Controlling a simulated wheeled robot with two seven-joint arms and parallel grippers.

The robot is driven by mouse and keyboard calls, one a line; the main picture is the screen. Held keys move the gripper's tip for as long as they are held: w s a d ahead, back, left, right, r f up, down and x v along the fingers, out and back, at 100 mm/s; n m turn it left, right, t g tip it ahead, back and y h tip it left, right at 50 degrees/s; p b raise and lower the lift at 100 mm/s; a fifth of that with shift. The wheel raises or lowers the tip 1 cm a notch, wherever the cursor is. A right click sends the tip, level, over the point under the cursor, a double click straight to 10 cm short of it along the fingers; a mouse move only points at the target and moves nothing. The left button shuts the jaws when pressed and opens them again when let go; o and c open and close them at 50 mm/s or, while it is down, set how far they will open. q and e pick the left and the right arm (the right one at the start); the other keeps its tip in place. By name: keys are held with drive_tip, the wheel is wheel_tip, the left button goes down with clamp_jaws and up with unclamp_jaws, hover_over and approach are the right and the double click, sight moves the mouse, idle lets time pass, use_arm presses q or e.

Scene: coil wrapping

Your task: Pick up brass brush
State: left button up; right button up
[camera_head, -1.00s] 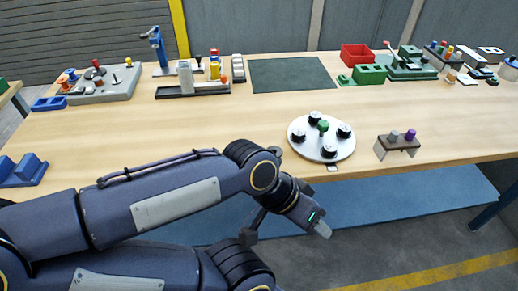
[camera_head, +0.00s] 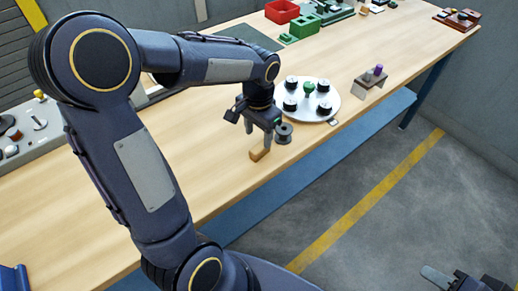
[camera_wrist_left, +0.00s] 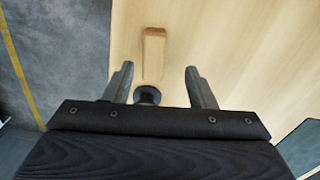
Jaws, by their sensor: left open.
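A small tan, wood-coloured piece (camera_head: 259,154), which may be the brass brush, lies on the bench near its front edge; I make out no bristles. In the left wrist view it is a long, narrow bar (camera_wrist_left: 154,50) beyond the fingertips, roughly in line with the gap. My left gripper (camera_head: 269,134) points down close above the bench beside it, open, not holding it. In the left wrist view the fingers (camera_wrist_left: 161,88) stand apart, with a small dark round item (camera_wrist_left: 147,95) between them. My right gripper (camera_head: 452,279) shows at the bottom right, away from the bench; its opening is unclear.
A round white plate (camera_head: 318,115) with black knobs and a green centre knob stands just behind the left gripper. A small brown stand (camera_head: 370,84) with grey and purple pegs is to its right. Green and red boxes (camera_head: 282,11) are at the back. The front bench surface is mostly clear.

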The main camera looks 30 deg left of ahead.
sight(259, 147)
use_arm(q)
drive_tip(key=f, duration=0.3)
drive_tip(key=s+f, duration=0.1)
drive_tip(key=shift+d+f, duration=0.35)
drive_tip(key=shift+w+f, duration=0.15)
drive_tip(key=shift+f, duration=0.25)
drive_tip(key=c, duration=1.1)
drive_tip(key=shift+r, duration=0.2)
